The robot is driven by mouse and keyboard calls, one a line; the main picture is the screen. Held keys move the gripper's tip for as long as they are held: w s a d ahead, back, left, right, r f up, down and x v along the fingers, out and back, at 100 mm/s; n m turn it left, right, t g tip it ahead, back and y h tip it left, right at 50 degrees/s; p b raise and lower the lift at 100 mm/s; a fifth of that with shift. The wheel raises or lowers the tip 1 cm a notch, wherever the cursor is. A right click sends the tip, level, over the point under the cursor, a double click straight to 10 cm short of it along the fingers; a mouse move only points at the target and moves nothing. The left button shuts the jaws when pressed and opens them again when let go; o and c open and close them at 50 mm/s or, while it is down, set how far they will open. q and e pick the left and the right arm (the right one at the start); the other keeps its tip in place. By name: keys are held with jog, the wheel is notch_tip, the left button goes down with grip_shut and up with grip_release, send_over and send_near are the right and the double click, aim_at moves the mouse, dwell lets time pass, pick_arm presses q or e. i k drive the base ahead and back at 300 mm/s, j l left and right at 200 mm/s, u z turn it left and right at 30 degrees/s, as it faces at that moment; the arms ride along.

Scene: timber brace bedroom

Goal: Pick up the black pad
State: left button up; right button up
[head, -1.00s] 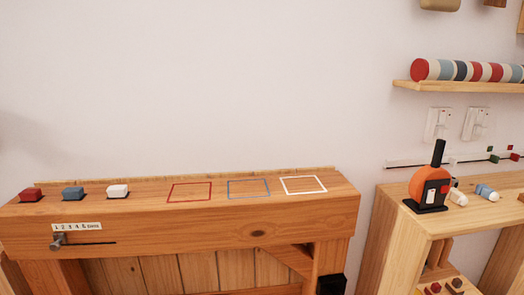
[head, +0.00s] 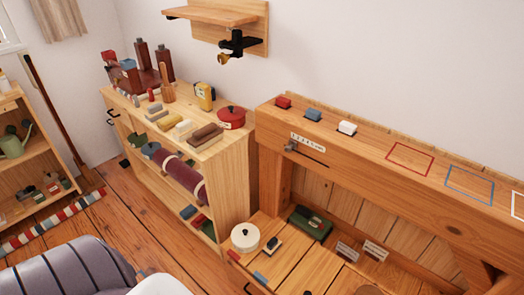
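I cannot clearly pick out a black pad in the head view. A small dark block (head: 271,246) lies on the low wooden surface beside a round white pot (head: 245,237); it is too small to tell whether it is a pad. Neither of my grippers is in view.
A timber beam (head: 365,150) carries red, blue and white blocks and coloured outlines. A grey striped padded thing (head: 70,272) fills the lower left.

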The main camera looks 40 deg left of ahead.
aim_at(273, 245)
jog(key=u, duration=1.05)
jog(key=k+j, duration=0.1)
jog(key=k, duration=0.45)
jog(key=k+j, duration=0.15)
jog(key=k, duration=0.35)
